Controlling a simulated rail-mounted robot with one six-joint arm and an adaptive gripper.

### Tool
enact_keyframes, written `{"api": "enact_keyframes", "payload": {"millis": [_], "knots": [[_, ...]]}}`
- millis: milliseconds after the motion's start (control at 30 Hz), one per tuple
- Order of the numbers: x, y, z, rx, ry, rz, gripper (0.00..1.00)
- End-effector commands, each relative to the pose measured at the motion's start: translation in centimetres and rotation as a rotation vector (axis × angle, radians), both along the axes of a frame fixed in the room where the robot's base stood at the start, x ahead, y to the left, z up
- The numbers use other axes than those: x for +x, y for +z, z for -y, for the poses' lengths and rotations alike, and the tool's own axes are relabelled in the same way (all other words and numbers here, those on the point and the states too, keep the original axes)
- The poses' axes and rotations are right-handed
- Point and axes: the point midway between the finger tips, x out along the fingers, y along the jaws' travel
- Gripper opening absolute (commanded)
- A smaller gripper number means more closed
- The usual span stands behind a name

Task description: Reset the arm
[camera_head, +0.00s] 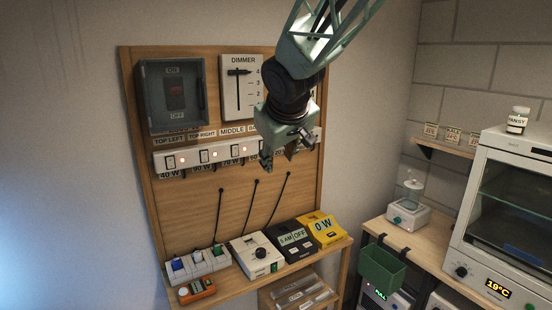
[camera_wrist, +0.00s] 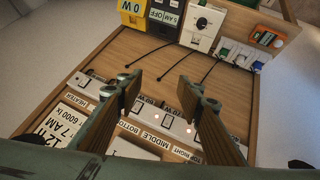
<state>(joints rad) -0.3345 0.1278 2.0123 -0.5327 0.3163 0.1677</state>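The white power strip (camera_head: 220,152) runs across the wooden board under paper labels. Its middle outlet (camera_head: 237,150) sits under the MIDDLE label (camera_head: 232,129), which also shows in the wrist view (camera_wrist: 153,143). Three small white blocks stand at the shelf's left end. One has a blue top (camera_head: 177,264) and one a green top (camera_head: 218,249). The block between them (camera_head: 197,257) looks pale, possibly with the white plug, too small to be sure. My gripper (camera_head: 287,152) is open and empty in front of the strip's right part; its fingers (camera_wrist: 160,90) are apart in the wrist view.
Three black cords (camera_head: 254,205) hang on the board. A white knob box (camera_head: 257,255), a black timer (camera_head: 294,241), a yellow 0 W meter (camera_head: 322,229) and an orange device (camera_head: 197,291) occupy the shelf. A grey switch box (camera_head: 172,95) and dimmer (camera_head: 241,88) project above the strip.

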Motion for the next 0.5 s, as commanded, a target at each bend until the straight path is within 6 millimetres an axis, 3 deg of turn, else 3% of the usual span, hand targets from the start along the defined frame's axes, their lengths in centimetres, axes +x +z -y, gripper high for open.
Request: {"api": "enact_keyframes", "payload": {"millis": [500], "knots": [[-10.1, -0.4, 9.3, 0.027, -0.164, -0.083, 0.34]]}}
